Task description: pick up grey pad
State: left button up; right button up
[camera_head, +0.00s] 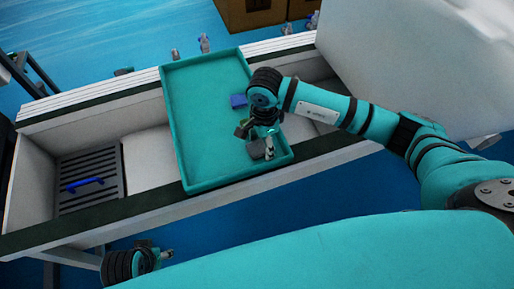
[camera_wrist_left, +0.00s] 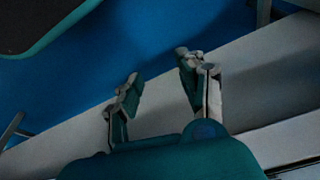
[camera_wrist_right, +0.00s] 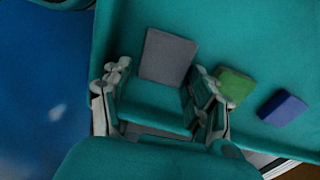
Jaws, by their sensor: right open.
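The grey pad (camera_wrist_right: 168,57) lies flat on the teal tray (camera_head: 205,130), near its front right corner. In the head view the pad (camera_head: 256,149) is partly hidden by my right gripper (camera_head: 262,143). In the right wrist view my right gripper (camera_wrist_right: 160,98) is open, with the pad just beyond and between its fingertips; no contact shows. My left gripper (camera_wrist_left: 160,75) is open and empty, away from the tray. In the head view the left gripper (camera_head: 165,254) is low at the front left, off the tray.
A green pad (camera_wrist_right: 234,86) lies right of the grey pad, close to a right finger. A blue block (camera_wrist_right: 283,107) lies farther right, also on the tray (camera_wrist_right: 130,40). A grate with a blue handle (camera_head: 85,184) is left of the tray. The tray's left part is clear.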

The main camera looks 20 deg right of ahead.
jog(key=shift+c, duration=0.4)
jog(key=c, duration=0.4)
jog(key=shift+r, duration=0.1)
jog(key=shift+c, duration=0.2)
